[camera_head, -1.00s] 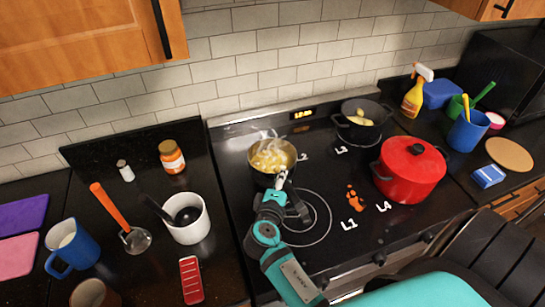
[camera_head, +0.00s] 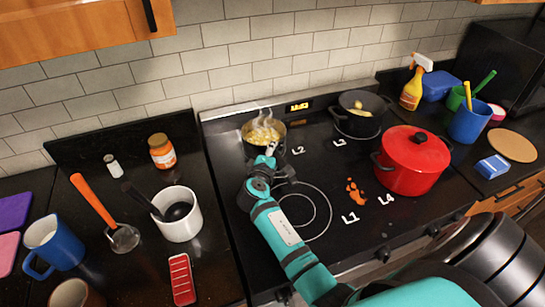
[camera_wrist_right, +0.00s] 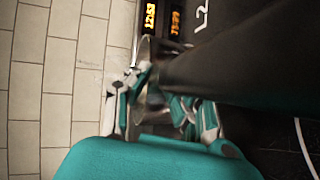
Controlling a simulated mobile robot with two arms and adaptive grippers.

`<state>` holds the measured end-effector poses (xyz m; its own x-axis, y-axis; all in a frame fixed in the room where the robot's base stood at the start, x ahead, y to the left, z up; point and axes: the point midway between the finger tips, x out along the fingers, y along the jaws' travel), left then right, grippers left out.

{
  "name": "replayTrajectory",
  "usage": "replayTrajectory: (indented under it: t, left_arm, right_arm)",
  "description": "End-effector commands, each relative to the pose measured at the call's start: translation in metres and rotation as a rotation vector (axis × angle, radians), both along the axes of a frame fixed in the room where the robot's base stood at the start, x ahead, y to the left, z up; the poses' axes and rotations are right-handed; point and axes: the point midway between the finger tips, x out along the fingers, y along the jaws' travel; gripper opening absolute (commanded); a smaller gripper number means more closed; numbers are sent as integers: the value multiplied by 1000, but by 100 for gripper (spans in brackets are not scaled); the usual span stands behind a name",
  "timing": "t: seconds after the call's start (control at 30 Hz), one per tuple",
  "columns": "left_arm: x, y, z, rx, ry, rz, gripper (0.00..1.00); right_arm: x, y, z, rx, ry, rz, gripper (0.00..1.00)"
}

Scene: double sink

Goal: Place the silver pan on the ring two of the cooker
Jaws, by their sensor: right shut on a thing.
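The silver pan (camera_head: 248,138), filled with steaming yellow food, is at the back left of the cooker (camera_head: 345,220), beside the label L2 (camera_head: 298,151). Whether its base rests on the glass or hangs just above it, I cannot tell. My right gripper (camera_head: 269,153) is shut on the pan at its near side. In the wrist view the right gripper (camera_wrist_right: 155,98) is close to the pan's metal side, and a long dark bar, probably the handle, crosses the view. The ring under the pan is hidden. My left gripper is not in view.
A black pot (camera_head: 361,122) stands by L3 and a red lidded pot (camera_head: 412,165) by L4. The front left ring (camera_head: 305,212) is bare, with an orange spill (camera_head: 355,192) beside it. The tiled wall (camera_head: 272,50) rises close behind the cooker.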

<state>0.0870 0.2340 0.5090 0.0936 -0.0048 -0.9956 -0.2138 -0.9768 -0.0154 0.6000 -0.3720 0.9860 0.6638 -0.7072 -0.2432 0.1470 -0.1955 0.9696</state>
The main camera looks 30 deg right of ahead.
Motion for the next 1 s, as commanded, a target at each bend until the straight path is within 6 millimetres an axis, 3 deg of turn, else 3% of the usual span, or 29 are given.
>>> replayTrajectory:
  t: [0.2, 0.23, 0.4, 0.77, 1.0]
  left_arm:
    - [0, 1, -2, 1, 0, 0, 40]
    - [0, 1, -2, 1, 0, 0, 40]
    - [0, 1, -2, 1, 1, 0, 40]
    - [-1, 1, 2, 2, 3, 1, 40]
    - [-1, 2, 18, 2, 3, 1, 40]
  right_arm:
    - [1, 0, 1, -3, -6, 1, 0]
    - [0, 0, -2, -1, -1, 0, 23]
    - [0, 0, -2, -1, -2, 1, 44]
    - [-4, 6, 1, 1, -2, 1, 44]
    - [-34, 38, 13, 3, -1, 2, 44]
